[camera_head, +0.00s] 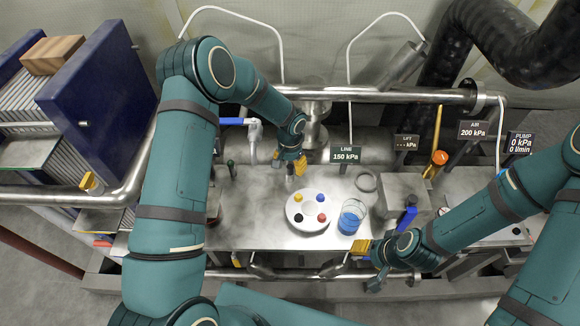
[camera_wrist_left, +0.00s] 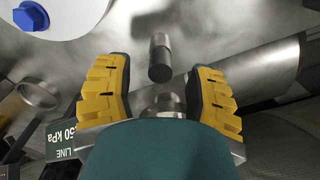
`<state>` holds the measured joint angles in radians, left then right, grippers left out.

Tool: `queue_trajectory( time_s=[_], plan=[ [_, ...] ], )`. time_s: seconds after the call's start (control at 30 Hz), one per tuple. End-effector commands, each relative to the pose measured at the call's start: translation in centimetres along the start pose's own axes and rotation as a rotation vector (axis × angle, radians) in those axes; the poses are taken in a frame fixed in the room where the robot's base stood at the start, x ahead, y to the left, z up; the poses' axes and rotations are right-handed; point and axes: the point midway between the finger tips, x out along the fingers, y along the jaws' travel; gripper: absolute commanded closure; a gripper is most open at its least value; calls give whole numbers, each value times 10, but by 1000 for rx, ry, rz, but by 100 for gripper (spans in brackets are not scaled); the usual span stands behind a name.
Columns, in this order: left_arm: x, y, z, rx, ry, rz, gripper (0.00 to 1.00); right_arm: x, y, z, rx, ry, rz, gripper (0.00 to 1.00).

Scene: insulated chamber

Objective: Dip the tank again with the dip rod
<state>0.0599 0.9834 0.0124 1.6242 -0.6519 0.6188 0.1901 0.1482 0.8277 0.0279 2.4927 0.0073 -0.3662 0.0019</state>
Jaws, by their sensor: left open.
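My left gripper (camera_head: 289,162) hangs over the bench behind the round white plate. In the left wrist view its two yellow-padded fingers (camera_wrist_left: 160,95) stand wide apart. A short grey cylinder with a darker end (camera_wrist_left: 160,58), perhaps the dip rod's top, shows in the gap between them, touching neither finger. It shows in the head view as a small grey post (camera_head: 290,183) under the gripper. The horizontal metal tank (camera_head: 380,143) lies along the back. My right gripper (camera_head: 368,265) is at the bench's front edge; its finger gap is unclear.
The white plate (camera_head: 296,222) carries several coloured knobs. A beaker of blue liquid (camera_head: 352,216) stands to its right, near a metal ring (camera_head: 366,182) and a steel block (camera_head: 400,190). The LINE sign (camera_head: 345,155) reads 150 kPa. A steel pipe (camera_head: 390,96) crosses behind.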

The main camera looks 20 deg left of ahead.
Motion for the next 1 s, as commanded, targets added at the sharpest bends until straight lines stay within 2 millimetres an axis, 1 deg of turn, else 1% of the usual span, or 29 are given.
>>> queue_trajectory(
  time_s=[0.03,0.1,0.2,0.5,0.57,0.6,0.63,0.67,0.93,1.0],
  plan=[
    [6,0,0,-1,-1,0,45,0,0,0,0,0,0,47],
    [11,0,0,-1,-1,0,45,0,0,0,0,0,0,47],
    [15,0,0,-2,1,0,45,0,0,0,0,0,0,47],
    [15,0,0,-1,1,0,46,0,0,0,0,0,0,47],
    [15,0,0,-1,1,0,68,0,0,0,0,0,0,47],
    [15,0,0,-1,1,0,82,0,0,0,0,0,0,47],
    [15,0,0,-1,1,0,92,0,0,0,0,0,0,47],
    [15,0,0,-1,1,0,100,0,0,0,0,0,0,47],
    [15,0,0,-1,0,0,100,0,0,0,0,0,0,47],
    [9,0,0,0,1,-1,100,-2,-1,0,0,0,0,47]
  ],
)
